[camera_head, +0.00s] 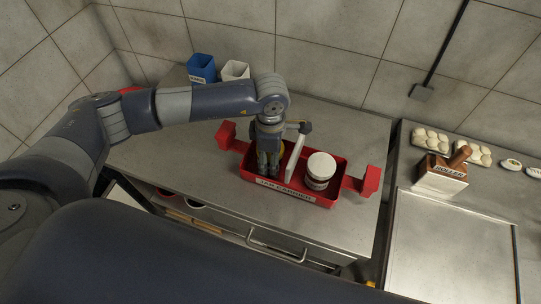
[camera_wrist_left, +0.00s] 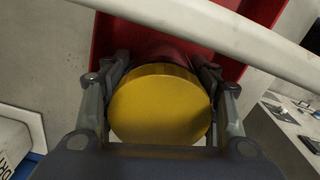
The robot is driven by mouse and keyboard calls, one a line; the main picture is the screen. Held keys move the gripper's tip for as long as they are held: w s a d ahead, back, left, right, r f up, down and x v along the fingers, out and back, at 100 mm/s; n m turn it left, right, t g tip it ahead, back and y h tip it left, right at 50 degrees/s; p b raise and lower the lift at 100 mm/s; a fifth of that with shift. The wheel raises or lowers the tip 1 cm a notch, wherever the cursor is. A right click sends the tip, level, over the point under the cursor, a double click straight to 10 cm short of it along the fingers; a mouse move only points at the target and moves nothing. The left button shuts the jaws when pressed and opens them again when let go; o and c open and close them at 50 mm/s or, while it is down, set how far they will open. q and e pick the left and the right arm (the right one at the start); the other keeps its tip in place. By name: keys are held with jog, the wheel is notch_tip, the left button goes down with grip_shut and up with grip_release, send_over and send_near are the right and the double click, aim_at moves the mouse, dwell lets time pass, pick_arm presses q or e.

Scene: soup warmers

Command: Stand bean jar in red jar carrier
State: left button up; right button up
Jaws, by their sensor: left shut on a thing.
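The red jar carrier (camera_head: 319,199) stands on the steel counter, with a label on its front and a pale upright divider (camera_head: 294,157) in its middle. A white-lidded jar (camera_head: 320,168) stands in its right compartment. My left gripper (camera_head: 267,170) points down at the left compartment. It is shut on the bean jar, whose round yellow lid (camera_wrist_left: 160,106) shows between the fingers in the left wrist view. The jar's body is mostly hidden, so I cannot tell whether its base touches the carrier floor. My right gripper is out of view.
A blue container (camera_head: 202,68) and a white container (camera_head: 235,70) stand at the back of the counter. To the right are a box marked ROLLED (camera_head: 440,175) and trays of pale rounds (camera_head: 431,140). The counter behind the carrier is clear.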

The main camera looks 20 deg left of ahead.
pick_arm(q)
jog(key=o, duration=0.8)
jog(key=shift+f, duration=0.1)
jog(key=shift+o, duration=0.5)
notch_tip(320, 180, up, 12)
jog(key=shift+r+b, duration=0.2)
jog(key=shift+b, duration=1.05)
jog(key=shift+f, duration=0.1)
